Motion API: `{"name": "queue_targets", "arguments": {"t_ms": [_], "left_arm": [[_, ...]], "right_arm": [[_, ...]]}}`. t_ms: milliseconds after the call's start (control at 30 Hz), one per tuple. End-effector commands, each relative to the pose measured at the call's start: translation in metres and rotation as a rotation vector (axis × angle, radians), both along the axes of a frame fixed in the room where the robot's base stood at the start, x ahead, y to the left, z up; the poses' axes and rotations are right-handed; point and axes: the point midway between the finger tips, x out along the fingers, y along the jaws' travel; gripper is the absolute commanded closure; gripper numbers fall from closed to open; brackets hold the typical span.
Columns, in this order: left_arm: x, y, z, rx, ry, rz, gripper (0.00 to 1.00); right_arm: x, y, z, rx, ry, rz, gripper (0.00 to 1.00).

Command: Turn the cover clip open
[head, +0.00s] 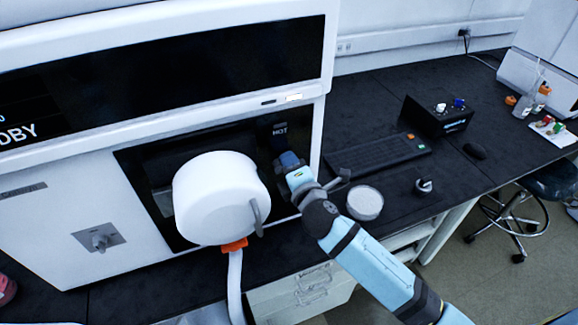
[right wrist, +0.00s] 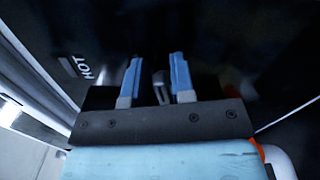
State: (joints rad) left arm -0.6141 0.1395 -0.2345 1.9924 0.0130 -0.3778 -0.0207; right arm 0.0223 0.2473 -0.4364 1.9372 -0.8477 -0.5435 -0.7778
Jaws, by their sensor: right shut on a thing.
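My right gripper (head: 288,160) reaches into the dark recessed front of the white instrument (head: 70,200), just below the HOT label (head: 280,130). In the right wrist view, its two blue fingers (right wrist: 157,75) point at the dark panel. A small grey metal piece, seemingly the cover clip (right wrist: 160,88), stands between them, and the gripper is shut on it. The finger contact is too dim to make out. In the head view the clip is hidden behind the gripper. My left gripper is out of view.
A big white round housing (head: 215,195) with a grey lever (head: 257,215) stands left of the gripper. An orange fitting and white tube (head: 235,280) hang below it.

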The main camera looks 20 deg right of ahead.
Motion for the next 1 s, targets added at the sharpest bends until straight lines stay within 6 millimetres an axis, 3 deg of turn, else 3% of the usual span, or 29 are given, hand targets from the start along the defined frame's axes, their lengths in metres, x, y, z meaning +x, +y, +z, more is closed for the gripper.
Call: {"name": "queue_targets", "arguments": {"t_ms": [400,1000], "left_arm": [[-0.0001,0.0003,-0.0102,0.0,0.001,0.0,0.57],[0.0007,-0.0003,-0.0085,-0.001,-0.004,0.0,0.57]], "right_arm": [[0.0002,-0.0007,-0.0051,0.211,0.007,-0.001,1.0],[0.0001,0.0,-0.0052,0.247,0.009,0.001,1.0]]}}
